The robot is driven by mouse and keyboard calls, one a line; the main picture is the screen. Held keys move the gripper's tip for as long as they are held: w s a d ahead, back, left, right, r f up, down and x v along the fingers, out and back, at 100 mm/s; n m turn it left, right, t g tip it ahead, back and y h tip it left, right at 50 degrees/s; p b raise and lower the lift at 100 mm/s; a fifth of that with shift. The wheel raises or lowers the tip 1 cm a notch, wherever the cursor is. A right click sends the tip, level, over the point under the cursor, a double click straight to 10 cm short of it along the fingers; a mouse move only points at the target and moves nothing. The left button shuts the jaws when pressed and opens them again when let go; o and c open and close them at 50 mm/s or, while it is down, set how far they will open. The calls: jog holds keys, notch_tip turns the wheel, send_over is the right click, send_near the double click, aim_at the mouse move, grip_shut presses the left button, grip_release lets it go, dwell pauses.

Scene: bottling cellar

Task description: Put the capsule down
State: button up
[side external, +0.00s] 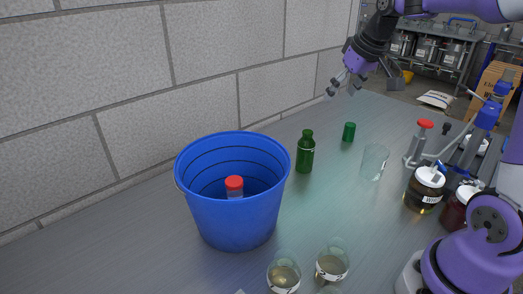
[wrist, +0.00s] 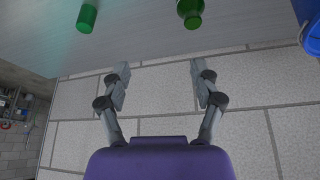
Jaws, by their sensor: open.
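The capsule appears to be the small green cylinder (side external: 349,132) standing on the bench, to the right of and behind the green bottle (side external: 305,152). In the wrist view the green cylinder (wrist: 87,18) is at the top left, and the bottle (wrist: 190,12) is at the top, cut by the edge. My gripper (side external: 340,84) is raised above the bench near the wall, up and to the left of the cylinder in the side view. In the wrist view my gripper (wrist: 159,85) has its fingers spread with nothing between them.
A blue bucket (side external: 234,219) holding a red-capped container (side external: 234,186) stands on the bench. Clear glasses (side external: 374,162) stand right and in front. Jars (side external: 424,190) and a red-topped bench tool (side external: 417,145) are at the right. A block wall (side external: 130,90) runs behind.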

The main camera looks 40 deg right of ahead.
jog(key=s+a+f+n+t+y, duration=0.1)
jog(key=s+a+f+n, duration=0.1)
jog(key=s+a, duration=1.1)
jog(key=shift+a+f+n, duration=0.3)
jog(key=shift+a+f, duration=0.05)
jog(key=shift+a, duration=0.5)
